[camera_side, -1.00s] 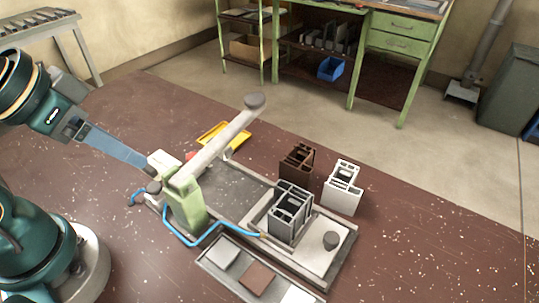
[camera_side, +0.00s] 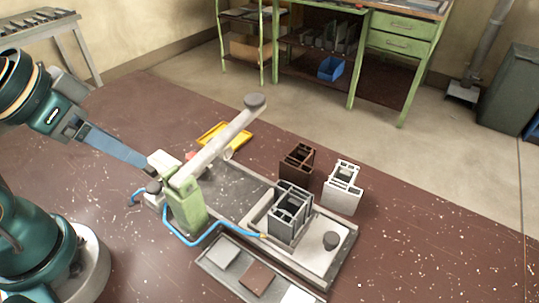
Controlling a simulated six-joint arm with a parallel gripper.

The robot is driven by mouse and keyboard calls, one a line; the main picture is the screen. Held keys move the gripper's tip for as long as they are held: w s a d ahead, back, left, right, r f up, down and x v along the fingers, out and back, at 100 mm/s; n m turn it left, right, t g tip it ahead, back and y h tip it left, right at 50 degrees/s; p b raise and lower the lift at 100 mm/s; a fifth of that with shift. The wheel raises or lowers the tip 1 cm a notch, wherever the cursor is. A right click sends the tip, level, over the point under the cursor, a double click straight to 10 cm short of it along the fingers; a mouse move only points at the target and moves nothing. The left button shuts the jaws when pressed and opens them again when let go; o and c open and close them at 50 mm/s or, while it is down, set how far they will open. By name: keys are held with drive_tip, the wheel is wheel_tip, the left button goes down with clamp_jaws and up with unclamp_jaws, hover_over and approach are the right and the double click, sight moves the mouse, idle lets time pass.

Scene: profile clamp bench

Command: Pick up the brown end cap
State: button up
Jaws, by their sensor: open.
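The brown end cap (camera_side: 258,278) is a flat brown square. It lies in a shallow grey tray (camera_side: 222,275) at the front, between a grey cap (camera_side: 222,251) and a white cap (camera_side: 297,295). My gripper (camera_side: 146,165) reaches in from the left on long blue-grey fingers, with its tips beside the green clamp (camera_side: 186,205). It is well to the left of and behind the brown cap, with nothing seen in it. The tips are partly lost against the clamp's pale parts.
The clamp's long grey lever (camera_side: 225,138) rises to the right. A dark grey profile (camera_side: 289,215) stands on the fixture plate (camera_side: 345,245); brown (camera_side: 297,162) and white (camera_side: 342,190) profiles stand behind. A blue hose (camera_side: 190,241) loops near the tray. A yellow tray (camera_side: 222,138) lies farther back.

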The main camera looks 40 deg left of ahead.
idle(0.6)
drive_tip(key=n, duration=0.1)
drive_tip(key=m+g, duration=0.1)
drive_tip(key=g, duration=0.5)
hover_over(255, 280)
wheel_tip(255, 280, down, 10)
drive_tip(key=shift+w+r, duration=0.1)
drive_tip(key=shift+r, duration=0.15)
drive_tip(key=shift+f, duration=2.5)
